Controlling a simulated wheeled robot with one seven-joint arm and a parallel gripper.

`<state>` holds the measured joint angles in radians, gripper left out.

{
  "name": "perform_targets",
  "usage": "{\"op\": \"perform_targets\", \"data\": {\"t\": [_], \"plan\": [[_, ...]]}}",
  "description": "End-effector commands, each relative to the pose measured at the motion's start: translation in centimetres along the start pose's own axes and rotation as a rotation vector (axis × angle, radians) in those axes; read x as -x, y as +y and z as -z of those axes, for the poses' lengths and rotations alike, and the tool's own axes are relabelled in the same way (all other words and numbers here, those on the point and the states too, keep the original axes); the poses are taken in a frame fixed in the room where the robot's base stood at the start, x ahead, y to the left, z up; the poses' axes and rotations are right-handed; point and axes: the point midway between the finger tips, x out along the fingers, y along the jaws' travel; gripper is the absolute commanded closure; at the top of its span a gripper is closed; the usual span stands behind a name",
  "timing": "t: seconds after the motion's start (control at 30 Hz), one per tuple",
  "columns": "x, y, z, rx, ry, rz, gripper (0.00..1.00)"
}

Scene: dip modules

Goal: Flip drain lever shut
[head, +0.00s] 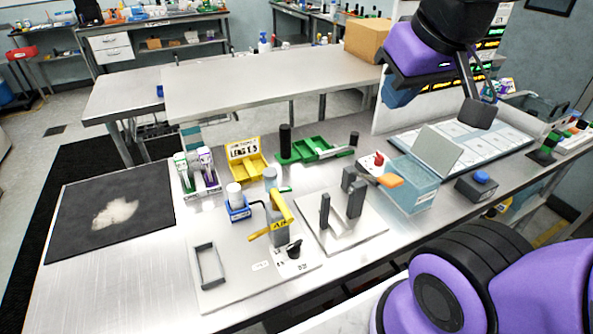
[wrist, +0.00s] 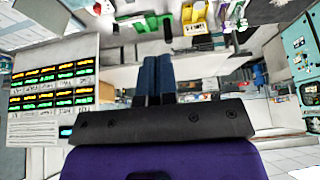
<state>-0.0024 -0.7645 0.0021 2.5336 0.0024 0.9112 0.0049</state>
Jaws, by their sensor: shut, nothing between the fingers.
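An orange lever-like handle (head: 390,181) sits at the left side of a clear light-blue tank (head: 418,195) on the bench's right half. It looks like the drain lever, but I cannot be sure, and its exact position is too small to read. My gripper (head: 399,98) is high above and behind the tank, apart from it. In the wrist view its two dark blue fingers (wrist: 159,60) lie together, shut and empty. The tank and handle are not clearly visible in the wrist view.
A red knob (head: 379,159) stands near the tank. A grey box with a blue button (head: 480,178) is to its right. Grey upright blocks (head: 355,198) and a yellow-arm fixture (head: 279,207) stand to its left. A lit display board (wrist: 55,85) shows in the wrist view.

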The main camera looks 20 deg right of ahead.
Motion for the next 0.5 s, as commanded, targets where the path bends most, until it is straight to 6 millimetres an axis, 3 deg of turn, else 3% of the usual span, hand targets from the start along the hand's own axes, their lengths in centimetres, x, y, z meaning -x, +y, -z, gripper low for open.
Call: {"op": "perform_targets", "data": {"t": [0.37,0.5], "plan": [[0.0,0.0,0.1,0.000,-0.003,0.000,1.00],[-0.5,-0.1,1.4,-0.005,-0.031,-0.003,1.00]]}}
